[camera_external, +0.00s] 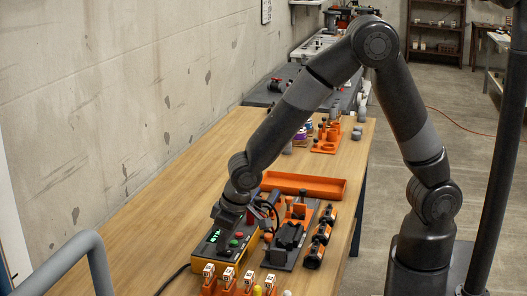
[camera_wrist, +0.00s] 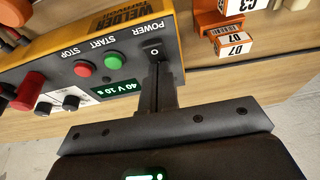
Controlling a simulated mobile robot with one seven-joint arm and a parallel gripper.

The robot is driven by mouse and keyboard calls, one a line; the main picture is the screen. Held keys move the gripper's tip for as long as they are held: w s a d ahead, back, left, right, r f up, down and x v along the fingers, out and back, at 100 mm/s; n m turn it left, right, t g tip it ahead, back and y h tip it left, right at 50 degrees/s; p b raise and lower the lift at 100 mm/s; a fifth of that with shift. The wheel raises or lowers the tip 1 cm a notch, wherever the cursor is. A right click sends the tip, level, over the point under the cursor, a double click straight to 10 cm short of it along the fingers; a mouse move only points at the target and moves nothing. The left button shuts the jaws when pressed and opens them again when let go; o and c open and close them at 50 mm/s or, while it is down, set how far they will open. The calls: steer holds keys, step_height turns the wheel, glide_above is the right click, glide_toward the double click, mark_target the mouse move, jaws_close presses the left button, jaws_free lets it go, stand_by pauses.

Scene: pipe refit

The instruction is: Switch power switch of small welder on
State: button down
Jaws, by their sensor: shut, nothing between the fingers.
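The small welder (camera_external: 207,270) is a yellow box with a dark control panel at the left side of the wooden table. In the wrist view its panel (camera_wrist: 62,62) appears upside down, with a green START button (camera_wrist: 114,61), a red STOP button (camera_wrist: 85,69) and a lit green display (camera_wrist: 116,89) reading about 40 V 10 s. The black power switch (camera_wrist: 152,48) shows an O mark. My gripper (camera_wrist: 156,68) is shut and empty, its fingertips right at the switch; whether they touch it I cannot tell. The fingertips partly cover the switch's lower edge.
Orange blocks with white labels (camera_wrist: 233,40) stand beside the welder. An orange tray (camera_external: 305,186) is behind. The table's left part (camera_external: 150,235) is clear.

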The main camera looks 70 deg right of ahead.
steer(key=shift+s+f, duration=0.1)
steer(key=shift+s, duration=0.8)
steer(key=v, duration=1.4)
